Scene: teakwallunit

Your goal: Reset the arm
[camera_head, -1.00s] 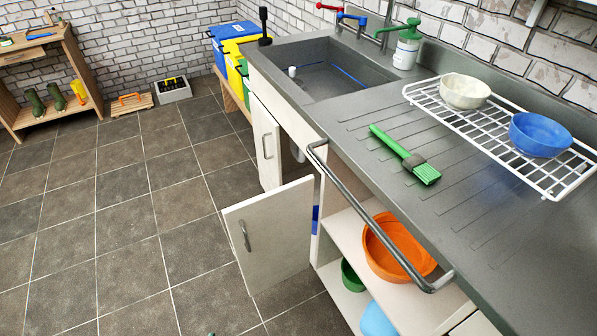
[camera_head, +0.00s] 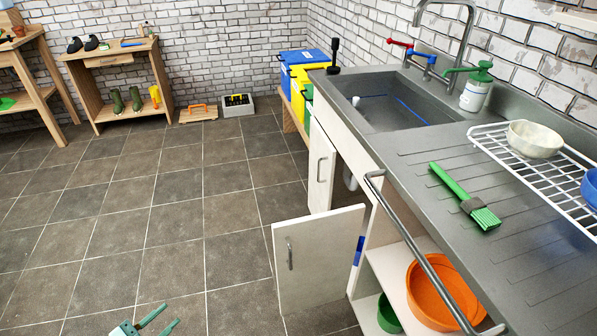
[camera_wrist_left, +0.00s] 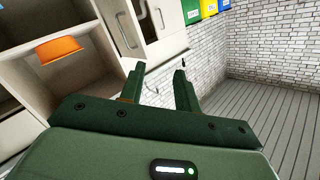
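My left gripper (camera_head: 160,322) shows at the bottom of the head view, low over the tiled floor. Its two green fingers are apart with nothing between them. It is in front of the open white cabinet door (camera_head: 318,262) and to its left, apart from it. In the left wrist view the same gripper (camera_wrist_left: 158,82) has its fingers spread and empty, with the cabinet and floor beyond. My right gripper is in neither view.
The sink counter (camera_head: 440,150) with its front rail (camera_head: 425,260) fills the right side. An orange bowl (camera_head: 440,292) sits in the open cabinet. A green brush (camera_head: 465,197) lies on the counter. Coloured bins (camera_head: 300,75) stand beyond. The tiled floor (camera_head: 150,220) at left is clear.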

